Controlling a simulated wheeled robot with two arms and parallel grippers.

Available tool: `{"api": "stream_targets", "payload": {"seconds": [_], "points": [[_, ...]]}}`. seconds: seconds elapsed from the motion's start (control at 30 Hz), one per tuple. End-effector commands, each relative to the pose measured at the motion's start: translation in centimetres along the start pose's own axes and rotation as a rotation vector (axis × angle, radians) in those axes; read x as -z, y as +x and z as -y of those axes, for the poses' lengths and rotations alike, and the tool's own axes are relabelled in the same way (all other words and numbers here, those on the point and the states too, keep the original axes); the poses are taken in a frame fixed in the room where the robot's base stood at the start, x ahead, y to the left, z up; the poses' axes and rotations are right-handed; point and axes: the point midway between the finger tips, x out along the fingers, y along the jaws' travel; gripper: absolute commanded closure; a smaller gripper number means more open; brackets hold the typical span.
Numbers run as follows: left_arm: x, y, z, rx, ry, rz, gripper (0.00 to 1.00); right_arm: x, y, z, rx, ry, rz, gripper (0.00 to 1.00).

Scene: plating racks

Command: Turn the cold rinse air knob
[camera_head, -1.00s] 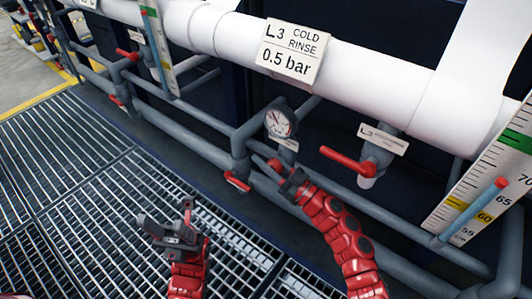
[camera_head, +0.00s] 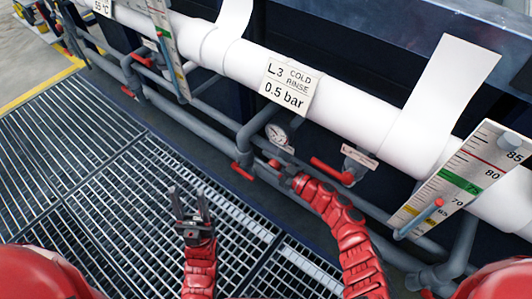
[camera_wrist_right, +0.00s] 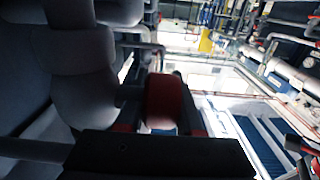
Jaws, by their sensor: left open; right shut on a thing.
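The L3 cold rinse sign (camera_head: 288,87) reads 0.5 bar and hangs on the thick white pipe. A round pressure gauge (camera_head: 277,134) sits just below it; its needle is too small to read. The small red knob (camera_head: 274,163) is below the gauge, mostly hidden by my right gripper (camera_head: 284,172). The right wrist view shows the red knob (camera_wrist_right: 165,102) close up between the jaws, which are shut on it. My left gripper (camera_head: 189,205) is open and empty, above the floor grating and left of the pipes.
A red lever valve (camera_head: 332,170) is right of the gauge, and another red handle (camera_head: 242,171) is to its left. A marked level scale (camera_head: 465,175) stands at the right. Grey pipes run below the white pipe (camera_head: 355,118). The floor grating (camera_head: 90,170) at left is clear.

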Motion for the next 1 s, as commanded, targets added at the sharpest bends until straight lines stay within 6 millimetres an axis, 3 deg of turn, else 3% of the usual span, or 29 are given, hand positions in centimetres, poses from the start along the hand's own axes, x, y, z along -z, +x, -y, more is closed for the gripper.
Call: {"api": "stream_targets", "payload": {"seconds": [0.23,0.27,0.33,0.67,0.87,1.0], "points": [[0.0,-0.1,0.0,0.000,0.000,0.000,0.50,0.0,0.0,0.0,0.002,0.000,-0.002,1.00],[0.0,-0.1,0.0,0.000,0.000,0.000,0.50,0.0,0.0,0.1,0.002,0.000,-0.002,0.61],[0.0,-0.1,0.0,0.000,0.000,0.000,0.50,0.0,0.0,0.1,0.002,0.000,-0.002,0.53],[0.0,0.2,0.0,-0.001,0.000,0.000,0.50,0.4,0.0,0.0,0.002,0.000,-0.002,0.53],[0.4,2.3,0.1,0.000,0.000,0.000,0.50,3.9,0.2,0.2,0.005,-0.002,-0.004,0.53],[0.5,2.8,0.1,0.000,0.000,0.000,0.50,3.9,-1.6,2.1,0.003,0.002,0.001,0.53]]}}
